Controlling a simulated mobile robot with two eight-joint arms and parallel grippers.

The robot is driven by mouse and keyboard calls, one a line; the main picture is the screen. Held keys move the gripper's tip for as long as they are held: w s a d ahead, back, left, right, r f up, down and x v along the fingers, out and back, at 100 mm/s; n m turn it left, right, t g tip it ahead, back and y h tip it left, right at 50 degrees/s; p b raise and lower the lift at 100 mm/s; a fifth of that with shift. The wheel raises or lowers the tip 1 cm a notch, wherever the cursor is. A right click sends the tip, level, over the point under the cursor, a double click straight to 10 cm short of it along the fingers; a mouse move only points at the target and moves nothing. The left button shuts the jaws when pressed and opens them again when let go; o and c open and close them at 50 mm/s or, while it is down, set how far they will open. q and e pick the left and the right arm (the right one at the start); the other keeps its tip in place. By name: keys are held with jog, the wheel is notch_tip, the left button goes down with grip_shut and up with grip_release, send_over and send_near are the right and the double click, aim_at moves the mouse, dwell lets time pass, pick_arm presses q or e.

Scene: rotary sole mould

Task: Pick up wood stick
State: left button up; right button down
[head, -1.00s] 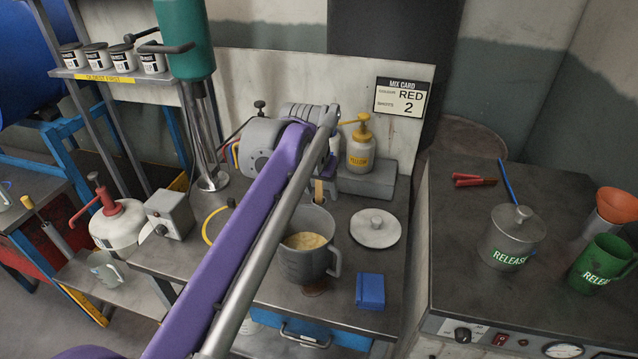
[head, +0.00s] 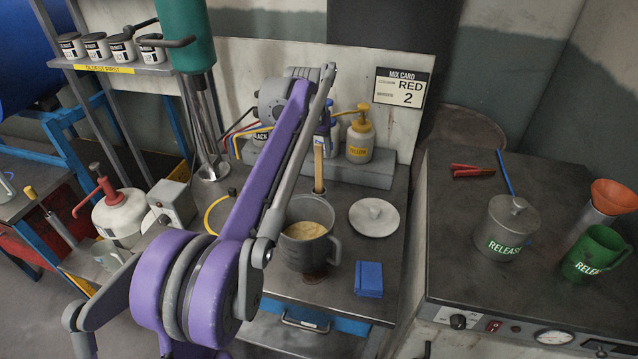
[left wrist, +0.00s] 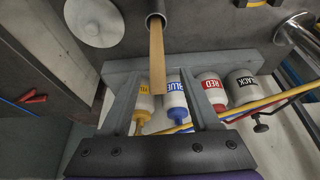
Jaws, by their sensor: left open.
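The wood stick (head: 318,165) is a flat, light-brown strip standing upright in a small dark holder (head: 319,190) behind the grey mixing pot. In the left wrist view the stick (left wrist: 157,60) rises out of the round holder (left wrist: 155,20) towards the camera. My left gripper (left wrist: 158,78) is open, one finger on each side of the stick in that view. I cannot tell how far the fingertips are from it in depth. In the head view my purple forearm hides most of this gripper. My right gripper is not in view.
Pump bottles, including a yellow one (head: 360,138), stand on a grey riser (head: 375,173) close behind the stick. The mixing pot (head: 308,247) with yellow contents stands in front, with a round lid (head: 374,216) and blue block (head: 369,279) to its right.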

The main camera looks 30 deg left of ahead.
aim_at(319, 151)
pick_arm(q)
jog(key=x, duration=0.3)
jog(key=shift+w+d+f, duration=0.1)
jog(key=shift+w+f, duration=0.15)
grip_shut()
